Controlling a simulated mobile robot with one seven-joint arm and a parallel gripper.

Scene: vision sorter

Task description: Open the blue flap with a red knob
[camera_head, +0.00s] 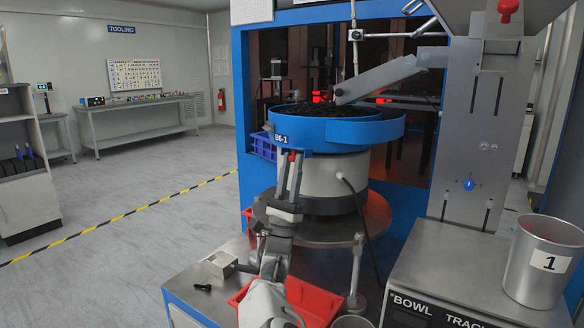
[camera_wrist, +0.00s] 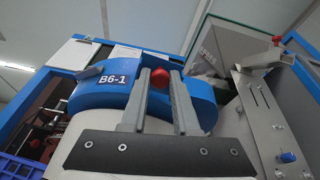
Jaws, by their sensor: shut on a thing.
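The red knob (camera_wrist: 161,79) sits between my gripper's fingertips on the front of the blue bowl feeder (camera_head: 325,131), labelled B6-1. My gripper (camera_head: 292,157) is shut on the knob, with a finger on each side of it. The same blue curved front (camera_wrist: 202,92) fills the middle of the wrist view. I cannot make out the flap's edges against the blue bowl wall, and my fingers hide part of it. No open gap shows around the knob.
A grey hopper column (camera_head: 470,130) stands at the right, with another red knob (camera_head: 507,8) on its top. A metal bucket marked 1 (camera_head: 535,275) stands on a control box. A grey chute (camera_head: 390,77) reaches over the bowl. Red trays (camera_head: 311,299) lie below my arm.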

